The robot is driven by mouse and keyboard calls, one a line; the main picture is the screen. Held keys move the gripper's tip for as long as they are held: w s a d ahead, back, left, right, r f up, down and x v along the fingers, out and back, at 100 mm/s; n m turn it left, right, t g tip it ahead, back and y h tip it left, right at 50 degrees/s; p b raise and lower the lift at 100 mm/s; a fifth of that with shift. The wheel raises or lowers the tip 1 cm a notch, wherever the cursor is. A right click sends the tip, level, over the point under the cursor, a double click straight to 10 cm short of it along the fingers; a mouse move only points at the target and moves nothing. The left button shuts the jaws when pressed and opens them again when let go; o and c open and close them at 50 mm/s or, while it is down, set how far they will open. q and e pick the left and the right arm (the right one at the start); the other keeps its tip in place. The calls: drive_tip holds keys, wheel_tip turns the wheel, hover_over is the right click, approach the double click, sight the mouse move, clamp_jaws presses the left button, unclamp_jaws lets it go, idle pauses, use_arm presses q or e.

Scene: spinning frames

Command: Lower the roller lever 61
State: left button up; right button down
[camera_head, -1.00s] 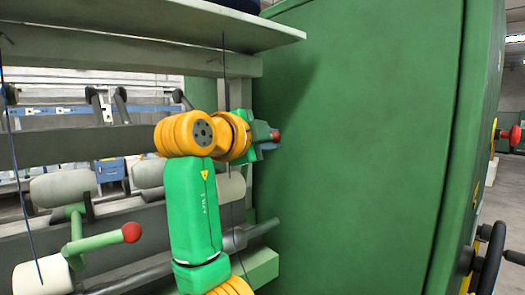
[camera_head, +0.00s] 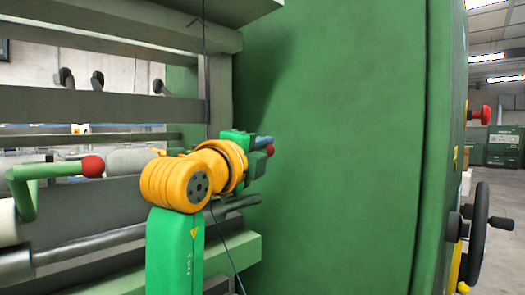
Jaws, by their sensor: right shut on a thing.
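My right gripper (camera_head: 262,146) is at the end of the green and orange arm, beside the large green side panel. It is shut on a lever with a red ball knob (camera_head: 270,150), taken as the roller lever. The knob shows just past the fingers. The gripper and wrist hide the lever's shaft and pivot. No number is readable on it. My left gripper is out of view.
Another green lever with a red knob (camera_head: 93,166) stands at the left beside pale rollers. The green panel (camera_head: 330,140) closes off the right. A black handwheel (camera_head: 480,225) and a red knob (camera_head: 485,115) stick out beyond it. Grey beams (camera_head: 90,105) cross behind the arm.

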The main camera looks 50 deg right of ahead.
drive_tip(key=shift+f, duration=0.2)
drive_tip(key=c, duration=0.8)
unclamp_jaws()
drive_tip(key=shift+d, duration=0.1)
drive_tip(key=shift+c, duration=0.2)
drive_tip(key=b+v, duration=0.2)
drive_tip(key=v, duration=0.5)
